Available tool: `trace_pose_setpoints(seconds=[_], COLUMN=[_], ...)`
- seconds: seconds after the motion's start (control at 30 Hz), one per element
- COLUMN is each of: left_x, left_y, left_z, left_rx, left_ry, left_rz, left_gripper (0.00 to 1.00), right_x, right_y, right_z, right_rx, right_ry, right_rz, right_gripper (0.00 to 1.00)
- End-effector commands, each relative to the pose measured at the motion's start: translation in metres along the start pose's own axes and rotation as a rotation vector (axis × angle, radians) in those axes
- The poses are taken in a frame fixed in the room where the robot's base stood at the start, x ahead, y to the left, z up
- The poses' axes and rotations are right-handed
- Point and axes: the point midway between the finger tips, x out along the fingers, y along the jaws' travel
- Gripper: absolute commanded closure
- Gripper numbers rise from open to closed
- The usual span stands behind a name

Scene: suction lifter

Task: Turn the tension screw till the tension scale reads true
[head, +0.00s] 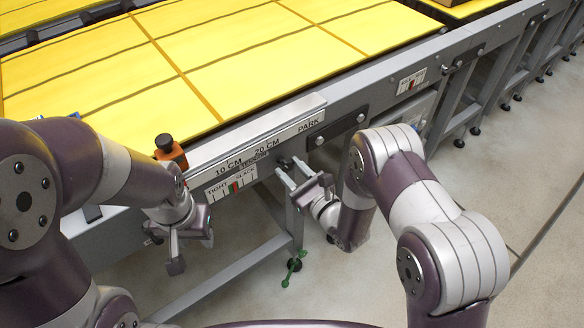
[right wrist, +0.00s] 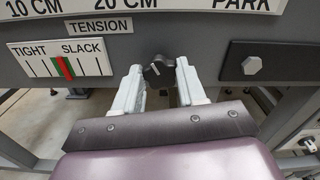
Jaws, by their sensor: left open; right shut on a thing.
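The tension screw is a dark round knob (right wrist: 157,71) with a white pointer line, on the grey rail under the scale strip; it also shows in the head view (head: 284,163). My right gripper (head: 291,174) is shut on it, one pale finger on each side in the right wrist view (right wrist: 158,88). The tension scale (right wrist: 62,60), a white plate marked TIGHT and SLACK, is left of the screw. In the head view the scale (head: 217,190) is small. My left gripper (head: 190,246) is open and empty, below the rail.
The conveyor (head: 150,62) with yellow panels lies behind the rail. A dark plate with a bolt (right wrist: 252,66) is right of the screw. A green item (head: 292,270) is near the frame's leg.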

Motion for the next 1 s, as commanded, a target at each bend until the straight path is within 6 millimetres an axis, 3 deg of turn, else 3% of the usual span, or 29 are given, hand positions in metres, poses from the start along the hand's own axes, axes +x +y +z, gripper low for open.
trace_pose_setpoints(seconds=[0.67,0.7,0.73,1.0], left_x=[-0.0039,-0.0039,-0.0039,-0.0040], left_y=[0.0000,0.0000,0.0000,0.0000], left_z=[-0.0004,-0.0004,-0.0004,-0.0005], left_rx=[0.000,0.000,0.000,0.000], left_ry=[0.000,0.000,0.000,0.000], left_rz=[0.000,0.000,0.000,0.000], left_gripper=[0.57,0.57,0.57,0.57], right_x=[-0.0005,-0.0005,-0.0005,-0.0004], right_y=[0.0004,0.0004,0.0003,-0.0001], right_z=[-0.0013,-0.0013,-0.0012,-0.0005], right_rx=[0.055,0.054,0.054,0.053], right_ry=[0.003,0.003,0.003,0.001], right_rz=[0.001,0.001,0.001,0.000], right_gripper=[0.90,0.47,0.37,0.34])
